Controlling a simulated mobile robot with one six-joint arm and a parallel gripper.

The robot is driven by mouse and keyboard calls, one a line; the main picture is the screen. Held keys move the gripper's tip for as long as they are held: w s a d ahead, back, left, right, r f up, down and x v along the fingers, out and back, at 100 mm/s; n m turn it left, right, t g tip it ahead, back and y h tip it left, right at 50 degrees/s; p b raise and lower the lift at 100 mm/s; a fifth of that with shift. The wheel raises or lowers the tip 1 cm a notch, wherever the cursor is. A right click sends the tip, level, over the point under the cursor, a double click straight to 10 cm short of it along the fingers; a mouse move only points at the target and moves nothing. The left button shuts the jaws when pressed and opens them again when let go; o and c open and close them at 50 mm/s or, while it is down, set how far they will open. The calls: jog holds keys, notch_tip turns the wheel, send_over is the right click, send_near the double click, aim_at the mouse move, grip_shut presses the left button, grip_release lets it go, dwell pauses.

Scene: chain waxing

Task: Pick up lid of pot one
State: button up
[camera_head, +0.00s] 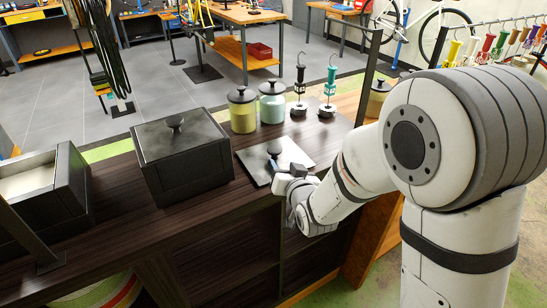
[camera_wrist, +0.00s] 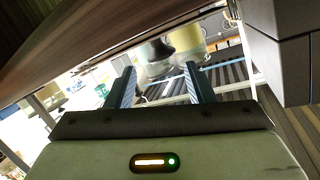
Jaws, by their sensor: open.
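A black square pot (camera_head: 182,165) stands on the dark wood counter in the head view. The pictures do not label which lid is pot one's. My gripper (camera_head: 290,182) is at the near edge of this plate, low over the counter; contact cannot be told. In the wrist view my gripper's two fingers (camera_wrist: 158,84) stand apart with nothing held between them.
An open black box (camera_head: 72,196) with pale contents is at the left. A yellow-green jar (camera_head: 242,112), a pale green jar (camera_head: 272,104) and two hanging-type tools (camera_head: 299,92) stand behind the plate. The counter's bare front (camera_head: 185,235) is clear.

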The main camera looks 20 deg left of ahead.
aim_at(276, 154)
jog(key=p+x, duration=0.1)
jog(key=x, duration=0.2)
jog(key=p+x, duration=0.1)
jog(key=x, duration=0.3)
jog(key=shift+a+r, duration=0.1)
jog(key=shift+r, duration=0.1)
jog(key=c, duration=0.7)
jog(key=shift+c, duration=0.9)
jog(key=shift+r, duration=0.1)
